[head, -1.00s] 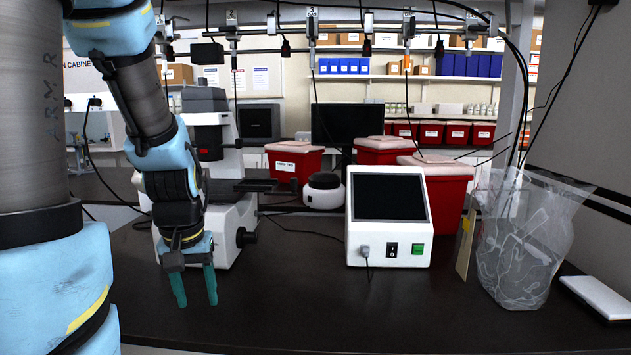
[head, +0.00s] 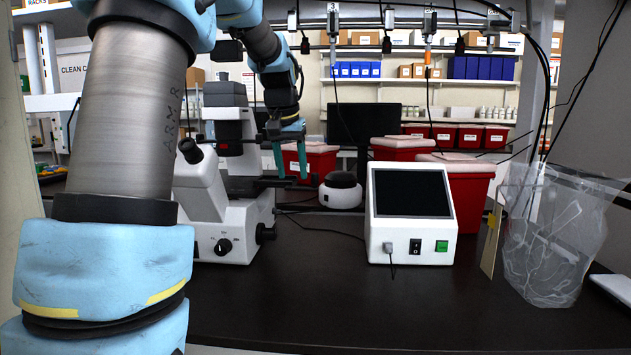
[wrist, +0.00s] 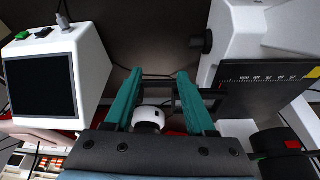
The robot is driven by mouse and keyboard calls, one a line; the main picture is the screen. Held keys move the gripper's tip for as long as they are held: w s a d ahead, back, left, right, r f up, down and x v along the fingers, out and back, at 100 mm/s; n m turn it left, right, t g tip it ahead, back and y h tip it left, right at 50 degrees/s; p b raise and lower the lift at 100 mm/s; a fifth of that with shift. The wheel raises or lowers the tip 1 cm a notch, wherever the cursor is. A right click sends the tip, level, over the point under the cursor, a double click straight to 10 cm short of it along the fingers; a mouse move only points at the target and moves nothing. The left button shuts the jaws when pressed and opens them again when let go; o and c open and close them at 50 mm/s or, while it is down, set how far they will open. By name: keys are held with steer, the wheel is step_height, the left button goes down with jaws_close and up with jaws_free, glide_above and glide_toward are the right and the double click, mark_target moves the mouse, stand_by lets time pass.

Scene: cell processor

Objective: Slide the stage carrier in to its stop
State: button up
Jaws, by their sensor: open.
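The white microscope (head: 225,220) stands on the bench left of centre, partly behind my arm. Its black stage (head: 242,186) sticks out to the right; in the wrist view the stage plate (wrist: 262,92) shows a white scale along its edge. A dark frame, apparently the stage carrier (wrist: 216,96), juts from the plate's edge beside my right finger, partly hidden by it. My gripper (head: 292,175) is open, its teal fingers pointing down at the stage's right end. In the wrist view my gripper (wrist: 158,76) has a gap between its fingers; I cannot tell whether a finger touches the carrier.
A white box with a dark screen (head: 412,195) stands right of the microscope. A small round black-and-white device (head: 340,192) sits behind the gripper, near red bins (head: 400,150). A clear bag (head: 550,235) stands at the right. The front of the bench is clear.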

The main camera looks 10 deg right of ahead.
steer(key=m, duration=0.1)
glide_toward(315, 175)
steer(key=shift+t+h, duration=0.3)
steer(key=x, duration=0.5)
steer(key=p+x, duration=0.1)
steer(key=x, duration=0.4)
steer(key=shift+w+a+f, duration=0.2)
steer(key=shift+f, duration=0.05)
jaws_close()
stand_by(0.6)
